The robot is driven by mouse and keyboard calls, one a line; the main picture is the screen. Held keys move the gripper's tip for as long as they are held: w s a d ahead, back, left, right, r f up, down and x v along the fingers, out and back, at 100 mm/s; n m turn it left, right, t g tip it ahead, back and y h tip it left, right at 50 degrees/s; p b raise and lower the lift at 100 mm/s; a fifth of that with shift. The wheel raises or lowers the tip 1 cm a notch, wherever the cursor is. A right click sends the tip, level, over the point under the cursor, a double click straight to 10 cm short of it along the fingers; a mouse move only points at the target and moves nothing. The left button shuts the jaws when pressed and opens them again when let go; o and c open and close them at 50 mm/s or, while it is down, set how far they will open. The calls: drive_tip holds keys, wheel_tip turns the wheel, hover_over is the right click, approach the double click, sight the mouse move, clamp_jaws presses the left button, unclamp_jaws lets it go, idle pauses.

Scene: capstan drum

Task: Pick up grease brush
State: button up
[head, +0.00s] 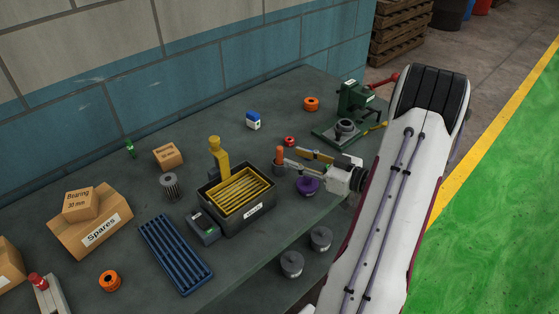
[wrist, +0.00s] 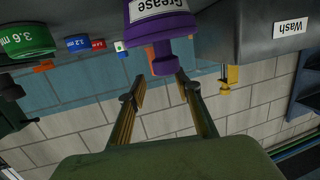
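A purple piece with a knob, on a white-labelled "Grease" container (wrist: 158,10), is the only thing marked for grease; no bristles show. In the wrist view, which is upside down, its purple knob (wrist: 174,58) points down, just beyond my fingertips and apart from them. In the head view the purple piece (head: 308,187) stands on the bench near the front edge, below my gripper (head: 289,158). My gripper is open and empty; its two fingers also show spread in the wrist view (wrist: 160,86).
A dark "Wash" tray (head: 252,212) with a yellow basket stands to the left. An orange-topped post (head: 279,155) is by my fingertips. A green press (head: 352,105) stands at the back right.

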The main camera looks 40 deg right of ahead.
sight(282, 151)
drive_tip(key=shift+x, duration=1.1)
drive_tip(key=shift+w, duration=0.15)
drive_tip(key=shift+d+x, duration=0.15)
drive_tip(key=shift+x, duration=1.05)
drive_tip(key=shift+d+x, duration=0.2)
drive_tip(key=shift+x, duration=1.05)
clamp_jaws()
